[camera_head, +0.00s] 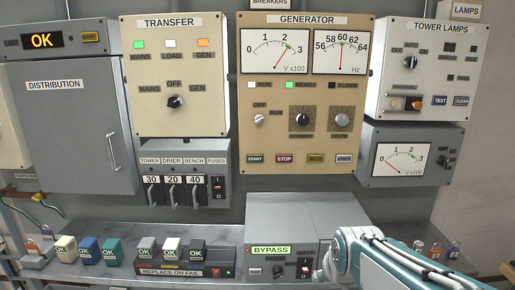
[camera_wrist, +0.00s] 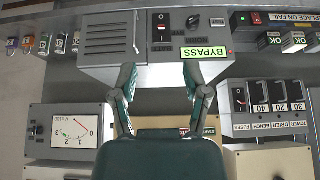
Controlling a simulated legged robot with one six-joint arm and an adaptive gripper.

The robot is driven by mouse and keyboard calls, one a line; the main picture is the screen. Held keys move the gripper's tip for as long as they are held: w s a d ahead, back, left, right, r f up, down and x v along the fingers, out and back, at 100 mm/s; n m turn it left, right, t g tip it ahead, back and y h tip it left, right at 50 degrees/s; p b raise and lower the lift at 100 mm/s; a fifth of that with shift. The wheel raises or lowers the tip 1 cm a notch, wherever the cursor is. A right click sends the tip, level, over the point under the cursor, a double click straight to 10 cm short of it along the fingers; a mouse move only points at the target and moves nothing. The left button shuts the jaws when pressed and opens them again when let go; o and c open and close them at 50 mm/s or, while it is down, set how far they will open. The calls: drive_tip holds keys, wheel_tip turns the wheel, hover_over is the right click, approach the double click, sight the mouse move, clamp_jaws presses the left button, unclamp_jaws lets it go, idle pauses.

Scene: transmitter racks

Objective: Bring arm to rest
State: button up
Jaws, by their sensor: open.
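My arm (camera_head: 400,262) reaches in from the lower right in the head view, in front of the bench. My gripper (camera_wrist: 160,72) shows in the wrist view, where the picture is upside down. Its two fingers are spread apart with nothing between them. Beyond the fingertips is the grey bypass box (camera_wrist: 150,42), with its lit green BYPASS label and a red-lit switch. The same bypass box (camera_head: 290,222) stands on the bench in the head view, partly covered by my arm. I cannot make out the fingers in the head view.
The generator panel (camera_head: 307,165), transfer panel (camera_head: 200,110), tower lamps panel (camera_head: 425,55) and distribution cabinet (camera_head: 60,150) fill the wall. A fuse box (camera_head: 215,150) hangs below. Several small OK blocks (camera_head: 145,250) line the bench at left. Padlocks (camera_head: 435,250) sit at right.

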drive_tip(key=s+r, duration=0.2)
drive_tip(key=s, duration=1.4)
drive_tip(key=shift+s+g, duration=0.3)
drive_tip(key=shift+s, duration=0.1)
idle(0.7)
